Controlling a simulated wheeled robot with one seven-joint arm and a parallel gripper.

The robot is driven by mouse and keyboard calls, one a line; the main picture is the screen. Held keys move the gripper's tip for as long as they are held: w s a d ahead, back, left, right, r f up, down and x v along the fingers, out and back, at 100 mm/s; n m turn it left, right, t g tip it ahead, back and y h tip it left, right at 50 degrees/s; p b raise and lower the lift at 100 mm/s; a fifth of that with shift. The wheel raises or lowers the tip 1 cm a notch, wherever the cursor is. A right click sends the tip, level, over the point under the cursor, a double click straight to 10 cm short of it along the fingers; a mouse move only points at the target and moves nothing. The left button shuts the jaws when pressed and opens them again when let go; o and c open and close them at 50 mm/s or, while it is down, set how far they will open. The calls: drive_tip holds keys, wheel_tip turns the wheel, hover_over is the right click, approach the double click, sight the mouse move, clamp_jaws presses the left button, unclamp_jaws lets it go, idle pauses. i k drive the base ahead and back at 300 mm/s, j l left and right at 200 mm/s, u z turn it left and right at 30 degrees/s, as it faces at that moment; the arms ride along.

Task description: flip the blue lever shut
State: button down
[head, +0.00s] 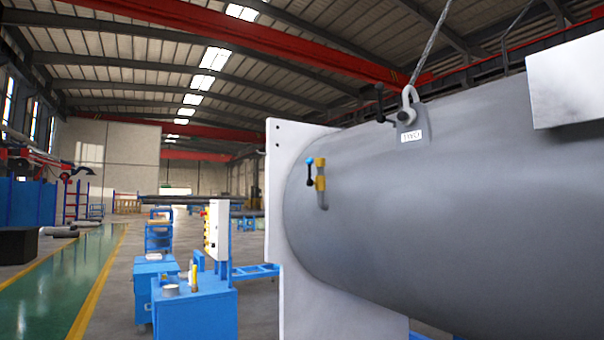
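A small valve with a brass body (321,176) sits on a short grey pipe stub on the left end of the large grey shell (420,210). The blue lever (309,161) shows as a small blue part at the valve's upper left, with a dark stem and dark knob hanging below it. It is too small to tell the lever's exact angle or whether the valve is open or shut. My gripper is not in view, and nothing visible touches the lever.
A pale upright flange plate (300,240) stands at the shell's left end. A lifting lug (409,110) with a taut cable and a black handle (379,103) are on top. A pale box (567,82) covers the upper right. Blue cabinets (195,305) stand left; the green walkway (65,285) looks clear.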

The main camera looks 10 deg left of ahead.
sight(310, 169)
drive_tip(key=i+j, duration=0.35)
drive_tip(key=i+j+z, duration=0.1)
drive_tip(key=i+j, duration=0.2)
drive_tip(key=j, duration=0.2)
drive_tip(key=i+j, duration=0.65)
drive_tip(key=j, duration=0.25)
drive_tip(key=i+j+z, duration=0.1)
drive_tip(key=i+j, duration=0.2)
drive_tip(key=j, duration=0.15)
